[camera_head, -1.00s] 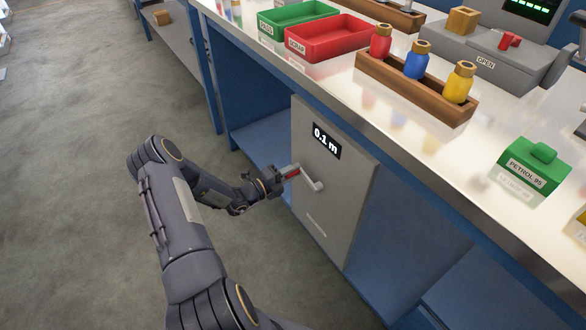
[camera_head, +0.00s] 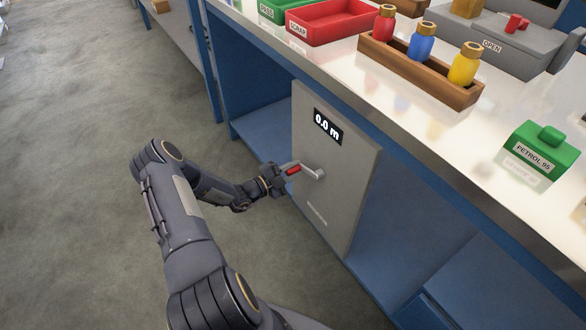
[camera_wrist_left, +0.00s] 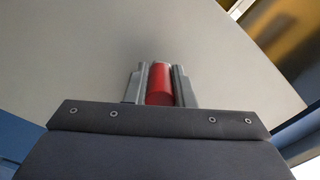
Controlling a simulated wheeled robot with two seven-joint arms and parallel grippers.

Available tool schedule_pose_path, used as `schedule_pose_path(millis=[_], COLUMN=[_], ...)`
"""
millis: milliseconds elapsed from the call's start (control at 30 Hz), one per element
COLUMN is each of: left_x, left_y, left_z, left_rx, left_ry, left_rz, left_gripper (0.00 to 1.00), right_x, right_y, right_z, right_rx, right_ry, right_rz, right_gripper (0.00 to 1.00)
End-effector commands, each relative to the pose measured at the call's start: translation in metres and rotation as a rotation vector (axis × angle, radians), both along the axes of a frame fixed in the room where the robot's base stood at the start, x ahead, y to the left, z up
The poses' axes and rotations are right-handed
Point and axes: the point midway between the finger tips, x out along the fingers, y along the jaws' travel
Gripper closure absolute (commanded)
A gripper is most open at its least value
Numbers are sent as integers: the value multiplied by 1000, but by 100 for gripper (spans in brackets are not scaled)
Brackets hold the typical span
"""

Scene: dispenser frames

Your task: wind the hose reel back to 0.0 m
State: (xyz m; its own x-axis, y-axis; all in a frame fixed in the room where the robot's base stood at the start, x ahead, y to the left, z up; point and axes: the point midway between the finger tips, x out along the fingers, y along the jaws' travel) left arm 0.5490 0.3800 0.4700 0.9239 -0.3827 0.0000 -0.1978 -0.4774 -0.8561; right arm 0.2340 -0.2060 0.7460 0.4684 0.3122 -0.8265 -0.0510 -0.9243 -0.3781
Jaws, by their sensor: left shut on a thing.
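The hose reel's grey front panel (camera_head: 320,215) is set under the counter, and its display (camera_head: 327,126) reads 0.0 m. A silvery crank (camera_head: 312,171) with a red handle (camera_head: 293,170) stands out from the panel. My left gripper (camera_head: 284,172) is shut on the red handle, to the left of the crank's pivot. In the left wrist view the red handle (camera_wrist_left: 160,84) sits between the two fingers, with the plain panel (camera_wrist_left: 85,50) behind. The hose itself is not visible. My right gripper is not in view.
The counter above holds a red tray (camera_head: 330,22), a green tray (camera_head: 285,8), a wooden rack (camera_head: 420,72) with red, blue and yellow bottles, a grey till (camera_head: 490,45) and a green PETROL 95 block (camera_head: 541,150). Open floor (camera_head: 80,210) lies to the left.

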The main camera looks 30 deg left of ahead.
Motion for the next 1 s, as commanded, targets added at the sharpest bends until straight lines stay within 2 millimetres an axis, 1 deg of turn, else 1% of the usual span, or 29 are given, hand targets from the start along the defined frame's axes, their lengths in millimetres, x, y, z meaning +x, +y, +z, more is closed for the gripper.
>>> schedule_pose_path(millis=[367,400,533,833,933,1000], left_x=[-1,-1,0,-2,-10,-20], left_y=[0,0,0,1,5,9], left_z=[-1,-1,-1,0,0,1], left_rx=[-2,-2,-1,-2,-1,-1], left_ry=[4,4,3,1,3,4], left_rz=[1,1,1,1,3,4], left_gripper=[100,73,56,56,56,56], right_x=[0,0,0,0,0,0], right_y=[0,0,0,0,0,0], right_z=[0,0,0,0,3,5], right_rx=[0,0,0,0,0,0], right_ry=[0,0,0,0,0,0], right_rz=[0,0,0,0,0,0], right_gripper=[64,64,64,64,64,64])
